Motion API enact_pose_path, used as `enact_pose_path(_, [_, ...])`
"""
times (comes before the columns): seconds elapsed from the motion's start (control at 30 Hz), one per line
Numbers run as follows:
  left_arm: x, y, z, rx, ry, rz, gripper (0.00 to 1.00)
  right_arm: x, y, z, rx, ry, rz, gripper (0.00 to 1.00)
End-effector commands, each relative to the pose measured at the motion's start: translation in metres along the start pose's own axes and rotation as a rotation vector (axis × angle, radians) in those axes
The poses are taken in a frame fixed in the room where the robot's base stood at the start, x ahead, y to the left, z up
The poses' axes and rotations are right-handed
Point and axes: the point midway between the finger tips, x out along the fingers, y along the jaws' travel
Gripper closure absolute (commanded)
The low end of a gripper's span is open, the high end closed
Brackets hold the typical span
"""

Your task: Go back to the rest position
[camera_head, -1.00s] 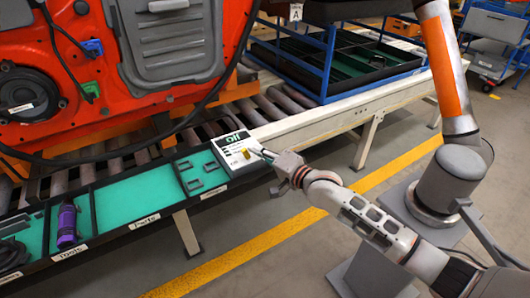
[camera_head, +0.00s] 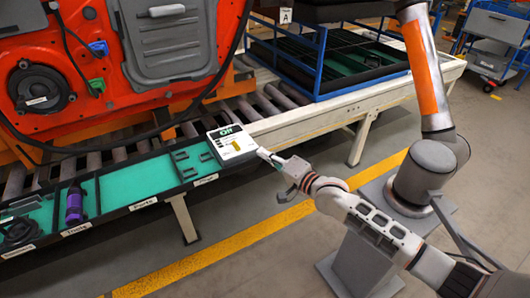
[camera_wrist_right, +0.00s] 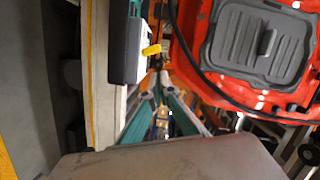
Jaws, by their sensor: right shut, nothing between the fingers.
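My right gripper (camera_head: 262,153) is shut and empty. Its arm comes in from the lower right, and its tips are beside the right edge of a white box (camera_head: 222,137) with a dark label and a yellow part. Whether they touch the box cannot be told. In the right wrist view the closed fingers (camera_wrist_right: 156,84) meet just below the box (camera_wrist_right: 127,42), whose yellow part (camera_wrist_right: 152,50) sticks out to the right. My left gripper is not in view.
A red door (camera_head: 95,100) with a grey panel stands over the roller conveyor (camera_head: 250,105). A green-lined tray (camera_head: 150,181) along its front holds a purple bottle (camera_head: 74,203). A blue-framed rack (camera_head: 318,72) stands behind. Floor with a yellow line (camera_head: 235,246) is open in front.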

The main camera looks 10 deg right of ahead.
Motion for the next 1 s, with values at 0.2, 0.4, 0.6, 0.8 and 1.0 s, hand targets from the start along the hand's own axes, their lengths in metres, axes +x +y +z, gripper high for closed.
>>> enact_pose_path(0.2, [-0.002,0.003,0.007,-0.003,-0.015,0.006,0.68,-0.002,-0.001,0.001,0.000,0.000,0.000,1.00])
enact_pose_path(0.4, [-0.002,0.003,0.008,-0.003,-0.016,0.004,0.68,-0.002,0.000,0.001,0.000,-0.001,0.000,1.00])
enact_pose_path(0.6, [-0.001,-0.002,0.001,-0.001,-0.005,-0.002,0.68,-0.002,0.000,0.001,-0.001,-0.001,0.000,1.00])
enact_pose_path(0.8, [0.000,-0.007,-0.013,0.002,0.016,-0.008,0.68,-0.019,0.014,0.028,-0.072,-0.010,0.025,1.00])
enact_pose_path(1.0, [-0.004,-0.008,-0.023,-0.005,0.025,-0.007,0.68,-0.073,0.049,0.087,-0.301,-0.027,0.105,1.00])
